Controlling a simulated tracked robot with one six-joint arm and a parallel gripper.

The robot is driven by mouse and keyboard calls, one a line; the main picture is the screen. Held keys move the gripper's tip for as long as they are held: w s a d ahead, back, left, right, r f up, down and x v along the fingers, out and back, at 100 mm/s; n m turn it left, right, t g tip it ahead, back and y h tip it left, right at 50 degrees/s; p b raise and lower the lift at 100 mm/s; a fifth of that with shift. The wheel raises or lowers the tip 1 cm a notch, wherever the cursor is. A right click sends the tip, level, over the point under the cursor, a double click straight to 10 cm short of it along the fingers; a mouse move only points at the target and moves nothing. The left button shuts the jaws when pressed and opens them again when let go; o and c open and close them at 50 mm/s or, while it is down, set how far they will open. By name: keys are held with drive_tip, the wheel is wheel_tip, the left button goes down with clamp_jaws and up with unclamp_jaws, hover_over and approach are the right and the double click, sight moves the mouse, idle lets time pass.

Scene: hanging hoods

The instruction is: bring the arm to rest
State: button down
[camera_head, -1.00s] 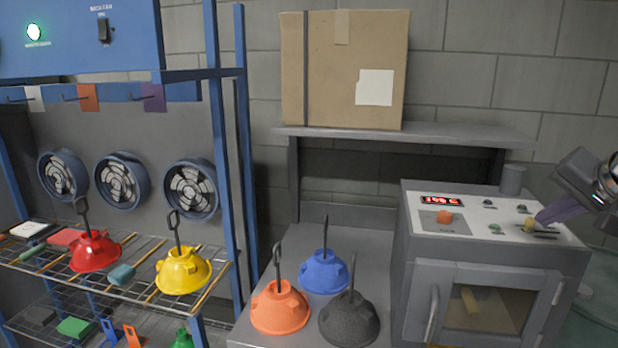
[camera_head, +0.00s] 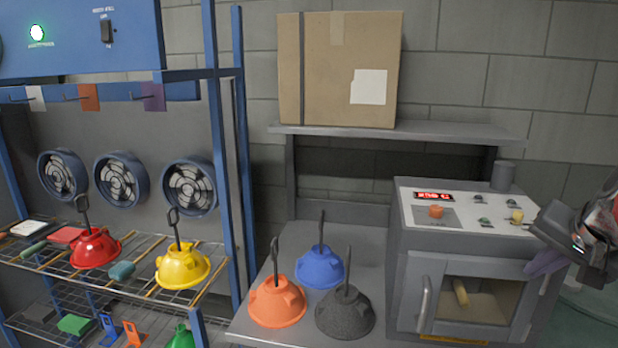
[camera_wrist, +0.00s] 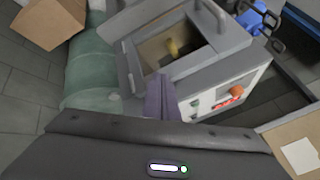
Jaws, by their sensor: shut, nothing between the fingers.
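My gripper (camera_head: 540,262) is at the right edge of the head view, in front of the right side of the grey oven (camera_head: 408,290). Its purple fingers point down and left, beside the oven's upper right. In the wrist view the fingers (camera_wrist: 160,98) are together and empty, with the oven (camera_wrist: 200,70) beyond them. The oven door has a window with a yellow thing (camera_head: 461,293) behind it.
An orange hood (camera_head: 277,302), a blue hood (camera_head: 320,269) and a black hood (camera_head: 344,313) stand on the bench left of the oven. Red (camera_head: 95,249) and yellow (camera_head: 182,267) hoods are on the wire rack. A cardboard box (camera_head: 345,75) sits on the shelf above.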

drive_tip(key=s+a+f+n, duration=0.3)
drive_tip(key=a+f, duration=0.1)
drive_tip(key=a, duration=0.5)
drive_tip(key=s+a+f+n+g+y, duration=0.1)
drive_tip(key=s+a+f+n, duration=0.3)
drive_tip(key=a, duration=0.6)
drive_tip(key=s+a+f+n, duration=0.3)
drive_tip(key=s+a+f, duration=0.1)
drive_tip(key=a, duration=0.6)
drive_tip(key=shift+s+f+n+y, duration=0.2)
drive_tip(key=shift+f+n+y, duration=0.15)
drive_tip(key=shift+f, duration=0.5)
